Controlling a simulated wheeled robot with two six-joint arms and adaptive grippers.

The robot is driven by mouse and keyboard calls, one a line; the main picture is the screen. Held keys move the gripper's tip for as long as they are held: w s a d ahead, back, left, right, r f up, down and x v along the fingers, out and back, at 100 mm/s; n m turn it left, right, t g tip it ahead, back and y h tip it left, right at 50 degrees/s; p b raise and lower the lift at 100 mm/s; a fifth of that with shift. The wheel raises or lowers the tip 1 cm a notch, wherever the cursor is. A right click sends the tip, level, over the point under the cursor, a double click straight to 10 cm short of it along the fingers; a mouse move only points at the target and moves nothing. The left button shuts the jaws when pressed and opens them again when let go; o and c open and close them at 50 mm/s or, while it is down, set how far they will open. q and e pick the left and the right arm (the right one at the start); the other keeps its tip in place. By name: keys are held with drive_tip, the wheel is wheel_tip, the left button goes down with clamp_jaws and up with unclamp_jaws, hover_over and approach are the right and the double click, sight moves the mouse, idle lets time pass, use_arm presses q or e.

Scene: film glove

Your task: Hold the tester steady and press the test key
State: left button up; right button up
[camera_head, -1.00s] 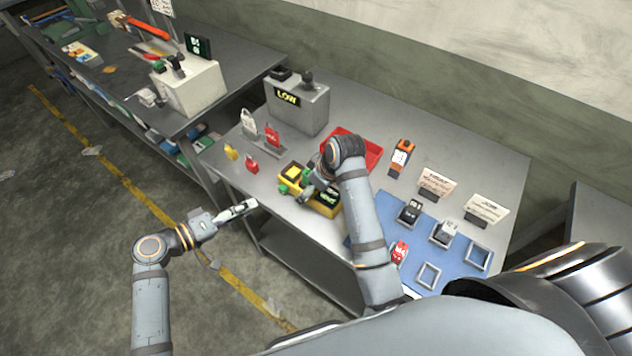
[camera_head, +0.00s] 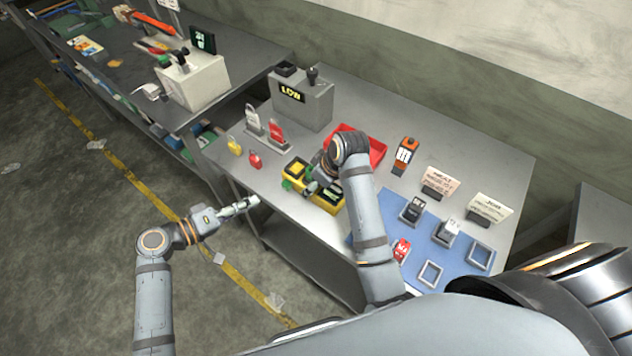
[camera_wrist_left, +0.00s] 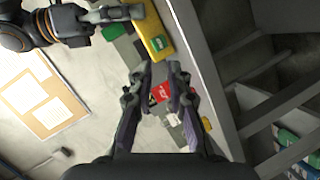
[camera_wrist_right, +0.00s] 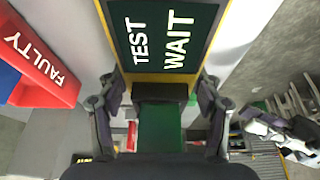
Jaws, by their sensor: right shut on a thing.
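The yellow tester (camera_head: 327,207) lies on the middle bench near its front edge. Its dark display shows TEST and WAIT in the right wrist view (camera_wrist_right: 165,38). My right gripper (camera_head: 311,186) is over the tester, its fingers on either side of a black and green block (camera_wrist_right: 160,125) below the display; I cannot tell whether this block is part of the tester. My left gripper (camera_head: 250,203) is in front of the bench edge, left of the tester and apart from it. Its fingers (camera_wrist_left: 159,72) are apart and empty.
A grey box reading LOW (camera_head: 303,100) stands at the back. A red tray (camera_head: 376,150) is behind the tester. A blue mat (camera_head: 378,222) with several small pieces is at right.

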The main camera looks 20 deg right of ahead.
sight(287, 185)
use_arm(q)
clamp_jaws()
idle(0.9)
drive_tip(key=f+m+g+y, duration=0.1)
drive_tip(key=m, duration=0.4)
drive_tip(key=s+m+g+y, duration=0.1)
drive_tip(key=m+g, duration=0.1)
drive_tip(key=m, duration=0.4)
drive_tip(key=s+f+m+g, duration=0.1)
drive_tip(key=m+g, duration=0.1)
drive_tip(key=m, duration=0.4)
drive_tip(key=shift+s+a+f+y, duration=0.25)
drive_tip(key=shift+f+y, duration=0.1)
drive_tip(key=shift+y, duration=0.05)
drive_tip(key=shift+d, duration=0.1)
drive_tip(key=shift+w+d, duration=0.85)
drive_tip(key=shift+d, duration=0.35)
drive_tip(key=shift+w+d, duration=0.85)
drive_tip(key=shift+d, duration=0.3)
drive_tip(key=shift+w+d, duration=0.85)
drive_tip(key=shift+d, duration=0.35)
drive_tip(key=shift+w+d, duration=0.1)
